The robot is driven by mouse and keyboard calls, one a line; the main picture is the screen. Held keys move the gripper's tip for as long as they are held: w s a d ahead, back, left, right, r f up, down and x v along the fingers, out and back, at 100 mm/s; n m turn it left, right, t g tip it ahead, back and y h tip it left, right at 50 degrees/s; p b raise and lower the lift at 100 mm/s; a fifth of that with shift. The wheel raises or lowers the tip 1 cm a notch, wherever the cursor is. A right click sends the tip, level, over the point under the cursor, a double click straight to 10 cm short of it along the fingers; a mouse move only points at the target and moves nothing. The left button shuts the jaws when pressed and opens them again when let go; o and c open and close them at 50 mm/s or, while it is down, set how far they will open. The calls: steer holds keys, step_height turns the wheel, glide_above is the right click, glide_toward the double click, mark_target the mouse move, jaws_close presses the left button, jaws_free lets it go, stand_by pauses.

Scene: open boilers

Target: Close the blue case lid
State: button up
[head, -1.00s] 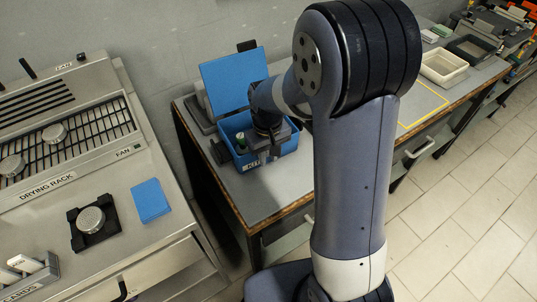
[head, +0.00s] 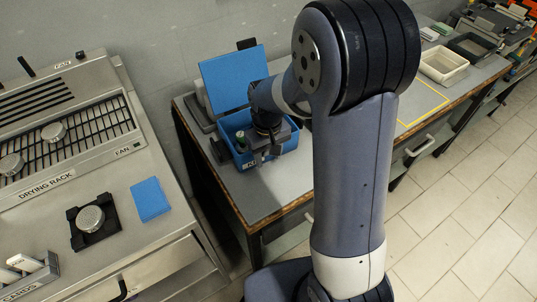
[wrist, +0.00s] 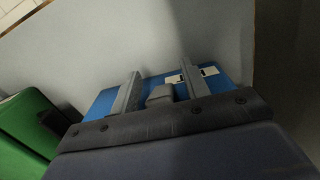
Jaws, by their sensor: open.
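The blue case (head: 290,144) stands on the grey bench in the head view, its lid (head: 231,79) raised upright at the back. My gripper (head: 258,157) is at the front of the case, over its near wall and in front of the lid. In the wrist view my gripper (wrist: 158,92) is open, with its two fingers apart over the blue case front (wrist: 155,82) and its white label (wrist: 190,75). A small green and white item shows inside the case in the head view (head: 241,136). My arm hides part of the case.
The grey bench (head: 265,196) has free room in front of the case. A green object (wrist: 28,125) fills the wrist view's lower left.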

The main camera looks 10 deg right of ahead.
steer(key=r, duration=1.1)
steer(key=shift+w+a, duration=0.1)
steer(key=shift+w, duration=0.1)
steer(key=shift+f, duration=0.15)
steer(key=f, duration=1)
steer(key=shift+s+f, duration=0.2)
steer(key=shift+f, duration=0.2)
steer(key=shift+w+r+p, duration=0.1)
steer(key=shift+r+p, duration=0.4)
steer(key=shift+r, duration=0.5)
steer(key=shift+f, duration=0.2)
